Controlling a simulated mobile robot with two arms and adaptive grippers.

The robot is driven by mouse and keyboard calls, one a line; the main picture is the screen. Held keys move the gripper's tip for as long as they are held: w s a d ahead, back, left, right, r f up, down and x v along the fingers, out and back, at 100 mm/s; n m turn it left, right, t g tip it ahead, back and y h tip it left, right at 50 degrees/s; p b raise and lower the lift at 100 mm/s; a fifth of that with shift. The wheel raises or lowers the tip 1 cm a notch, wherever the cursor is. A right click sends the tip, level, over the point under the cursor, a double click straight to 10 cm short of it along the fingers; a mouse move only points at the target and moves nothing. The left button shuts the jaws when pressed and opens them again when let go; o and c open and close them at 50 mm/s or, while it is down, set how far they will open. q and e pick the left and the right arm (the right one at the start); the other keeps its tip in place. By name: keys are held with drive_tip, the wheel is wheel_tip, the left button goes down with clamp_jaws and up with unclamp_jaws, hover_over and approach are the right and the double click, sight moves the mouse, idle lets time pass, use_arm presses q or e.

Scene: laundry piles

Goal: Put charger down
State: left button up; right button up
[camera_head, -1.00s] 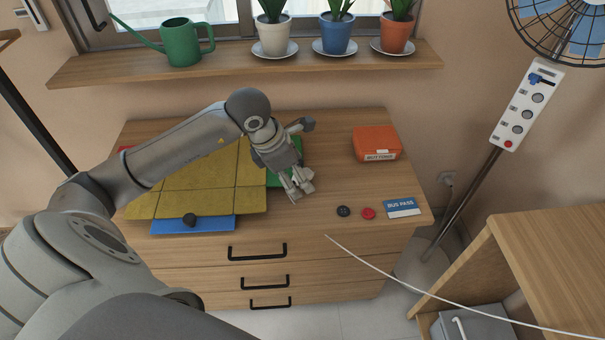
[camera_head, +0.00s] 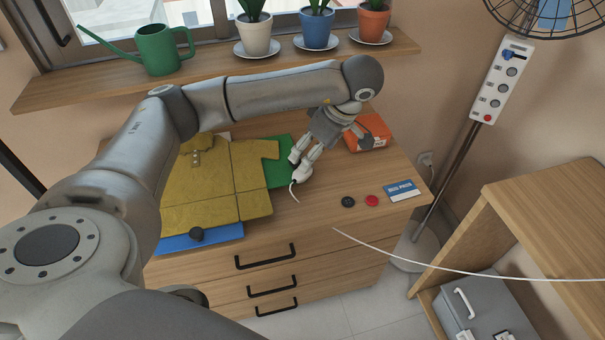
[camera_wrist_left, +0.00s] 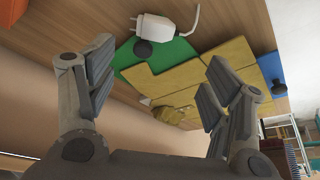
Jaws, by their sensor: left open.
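My right gripper is not in view.
An orange box (camera_head: 372,133), black button (camera_head: 348,202), red button (camera_head: 372,200) and bus pass (camera_head: 401,190) are at right. A loose white cable (camera_head: 400,262) crosses in front. The dresser's front middle is clear.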

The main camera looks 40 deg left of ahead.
use_arm(q)
hover_over(307, 174)
wheel_tip(307, 174, down, 5)
wheel_tip(307, 174, down, 4)
drive_tip(key=shift+r, duration=0.1)
drive_tip(key=shift+a+f, duration=0.25)
drive_tip(key=shift+f, duration=0.3)
drive_tip(key=c, duration=1.1)
